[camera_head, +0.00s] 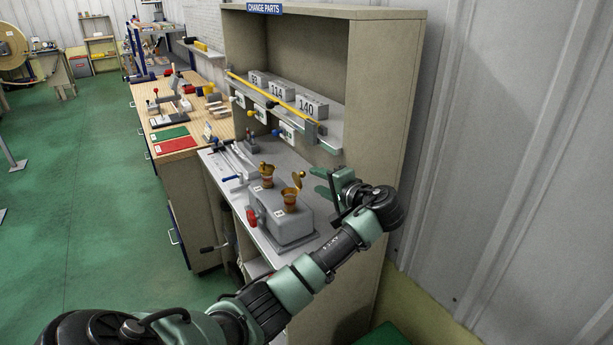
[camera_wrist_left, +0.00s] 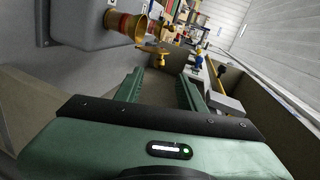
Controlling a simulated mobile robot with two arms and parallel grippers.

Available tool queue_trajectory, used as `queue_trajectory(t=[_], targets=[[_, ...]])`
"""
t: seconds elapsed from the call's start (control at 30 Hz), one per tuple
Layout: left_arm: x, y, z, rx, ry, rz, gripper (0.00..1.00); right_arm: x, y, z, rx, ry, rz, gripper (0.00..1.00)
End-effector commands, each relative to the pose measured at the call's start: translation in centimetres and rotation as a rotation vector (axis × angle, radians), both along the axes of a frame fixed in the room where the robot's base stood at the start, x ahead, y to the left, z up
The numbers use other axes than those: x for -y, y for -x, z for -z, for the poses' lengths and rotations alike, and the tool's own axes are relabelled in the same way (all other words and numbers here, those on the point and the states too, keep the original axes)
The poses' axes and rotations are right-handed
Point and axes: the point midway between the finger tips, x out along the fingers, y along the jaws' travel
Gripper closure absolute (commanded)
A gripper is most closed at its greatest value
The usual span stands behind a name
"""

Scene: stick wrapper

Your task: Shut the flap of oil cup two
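Two brass oil cups stand on a grey block (camera_head: 285,222) on the bench: a farther cup (camera_head: 267,181) and a nearer cup (camera_head: 290,202). I see no numbers on them. The nearer cup's flap (camera_head: 299,182) stands up, open, on its right side. My left gripper (camera_head: 315,180) is just right of this flap, fingers apart, with nothing visibly held. In the left wrist view, a cup (camera_wrist_left: 128,24) shows sideways at the top, with a brass flap (camera_wrist_left: 153,49) beyond the open fingers (camera_wrist_left: 161,82). Contact between finger and flap cannot be told. My right gripper is not visible.
A shelf unit (camera_head: 385,110) rises behind and right of the block, with numbered grey blocks (camera_head: 283,91) and a yellow rod (camera_head: 270,94) on its shelf. A red-handled part (camera_head: 252,217) sits at the block's left. A wooden bench (camera_head: 170,146) with tools stands farther back.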

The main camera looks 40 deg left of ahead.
Motion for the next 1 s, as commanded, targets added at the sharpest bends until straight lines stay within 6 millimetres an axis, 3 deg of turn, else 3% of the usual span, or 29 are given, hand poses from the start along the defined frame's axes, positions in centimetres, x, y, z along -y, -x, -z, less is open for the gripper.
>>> queue_trajectory(t=[0.4, 0.8, 0.83, 0.97, 1.0], targets=[[-5.7, -1.6, 1.5, -0.003, 0.001, -0.001, 0.61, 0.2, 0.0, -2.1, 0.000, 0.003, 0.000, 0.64], [-6.7, -1.9, 2.0, -0.001, 0.004, 0.001, 0.61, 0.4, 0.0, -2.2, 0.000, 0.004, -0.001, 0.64], [-6.7, -1.9, 2.0, -0.001, 0.004, 0.001, 0.63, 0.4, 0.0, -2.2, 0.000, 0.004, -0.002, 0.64], [-6.7, -1.9, 2.0, -0.001, 0.004, 0.001, 0.99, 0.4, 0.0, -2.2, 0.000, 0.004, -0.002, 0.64], [-6.7, -1.9, 2.0, -0.001, 0.004, 0.001, 1.00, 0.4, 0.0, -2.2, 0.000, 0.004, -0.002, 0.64]])
